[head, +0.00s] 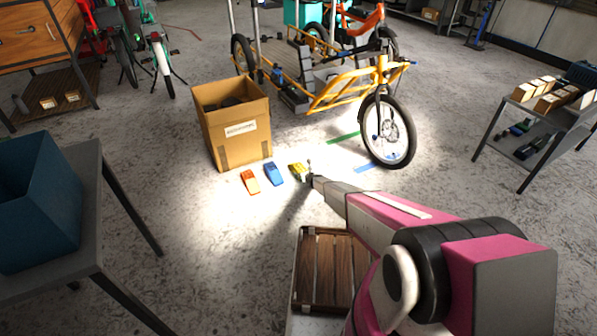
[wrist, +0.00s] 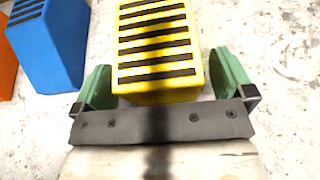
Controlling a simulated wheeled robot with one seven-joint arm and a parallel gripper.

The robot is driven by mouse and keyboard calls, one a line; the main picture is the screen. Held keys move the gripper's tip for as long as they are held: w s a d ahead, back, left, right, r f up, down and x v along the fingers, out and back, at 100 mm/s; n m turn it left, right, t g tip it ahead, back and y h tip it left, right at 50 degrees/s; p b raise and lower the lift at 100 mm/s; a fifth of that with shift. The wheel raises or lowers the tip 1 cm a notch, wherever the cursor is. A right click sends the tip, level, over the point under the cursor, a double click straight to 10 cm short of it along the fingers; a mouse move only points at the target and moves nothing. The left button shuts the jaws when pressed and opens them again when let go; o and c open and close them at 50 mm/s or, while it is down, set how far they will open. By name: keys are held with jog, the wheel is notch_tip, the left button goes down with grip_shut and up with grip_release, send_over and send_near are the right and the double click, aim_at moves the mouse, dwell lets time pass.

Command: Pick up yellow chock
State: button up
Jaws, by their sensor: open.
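The yellow chock (head: 296,170) lies on the concrete floor, at the right end of a row of three chocks. In the wrist view the yellow chock (wrist: 158,45) has black ridges on top and fills the upper middle. My gripper (wrist: 168,80) is open, with one green finger pad on each side of the chock's near end. Gaps show between the pads and the chock's sides. In the head view my gripper (head: 309,172) reaches down beside the chock, and its fingers are too small to make out.
A blue chock (head: 273,173) and an orange chock (head: 250,181) lie to the left. A cardboard box (head: 238,130) stands behind them. A yellow cargo bike (head: 345,90) stands behind, its front wheel to the right. A wooden slatted crate (head: 308,275) is near me.

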jog(key=shift+x, duration=0.75)
jog(key=shift+r, duration=0.1)
jog(key=c, duration=1.4)
